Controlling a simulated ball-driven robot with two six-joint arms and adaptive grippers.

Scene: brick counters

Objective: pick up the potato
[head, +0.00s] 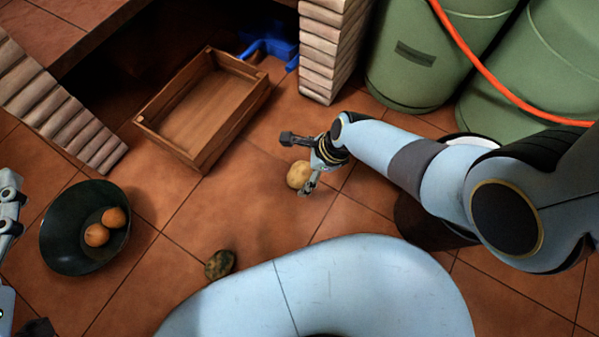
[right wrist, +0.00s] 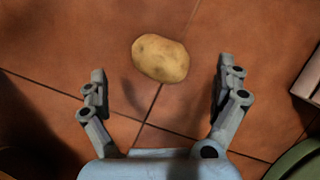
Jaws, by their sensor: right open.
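The potato (head: 298,175) is pale yellow-brown and lies on the terracotta tile floor. In the right wrist view the potato (right wrist: 160,58) is whole and clear, ahead of and between the fingertips, touching neither. My right gripper (head: 295,164) is open and empty, reaching in from the right with its fingers spread on either side of the potato. Both fingers show in the right wrist view (right wrist: 161,70). Part of my left gripper (head: 12,235) shows at the left edge of the head view, cut off by the frame.
A dark bowl (head: 60,254) holds two orange-brown round things. A dark mottled lump (head: 219,264) lies on the floor near my base. A wooden crate (head: 203,150) stands behind, beside a brick pillar (head: 327,50). Green gas cylinders (head: 415,75) stand at the back right.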

